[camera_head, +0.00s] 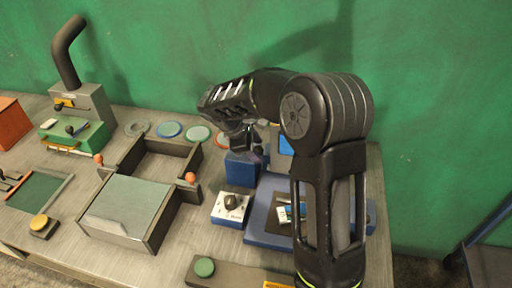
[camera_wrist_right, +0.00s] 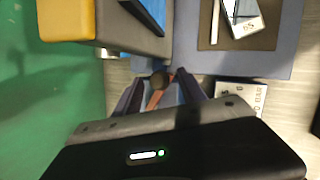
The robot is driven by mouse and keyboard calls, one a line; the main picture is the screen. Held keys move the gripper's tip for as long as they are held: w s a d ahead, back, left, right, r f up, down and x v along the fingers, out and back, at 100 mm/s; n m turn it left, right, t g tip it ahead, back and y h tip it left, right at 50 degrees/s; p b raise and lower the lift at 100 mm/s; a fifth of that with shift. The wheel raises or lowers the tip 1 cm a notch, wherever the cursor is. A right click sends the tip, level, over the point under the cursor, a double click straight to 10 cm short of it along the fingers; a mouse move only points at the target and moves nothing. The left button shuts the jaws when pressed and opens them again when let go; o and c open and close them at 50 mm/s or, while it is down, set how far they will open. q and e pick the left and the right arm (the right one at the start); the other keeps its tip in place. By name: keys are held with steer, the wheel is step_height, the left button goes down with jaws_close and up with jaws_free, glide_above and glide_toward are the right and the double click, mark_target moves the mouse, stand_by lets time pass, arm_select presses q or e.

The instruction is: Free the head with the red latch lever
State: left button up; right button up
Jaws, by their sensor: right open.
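A red-orange lever (camera_wrist_right: 154,100) with a dark round knob (camera_wrist_right: 159,80) shows in the right wrist view. My right gripper (camera_wrist_right: 162,90) is open, with one finger on each side of the lever; whether either finger touches it I cannot tell. In the head view my right gripper (camera_head: 245,148) points down over the blue block (camera_head: 240,170) at the back of the blue base (camera_head: 262,225). My arm hides much of this device and its upper part there. In the wrist view, a grey and yellow body (camera_wrist_right: 135,32) stands close above the lever. My left gripper is out of view.
A white switch box with a dark knob (camera_head: 231,207) stands just left of the blue base. An open box with orange knobs (camera_head: 130,205) and a green-based device with a bent black pipe (camera_head: 68,55) stand further left. A green wall (camera_head: 420,120) is behind.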

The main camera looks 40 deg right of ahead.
jaws_close()
stand_by(0.4)
stand_by(0.9)
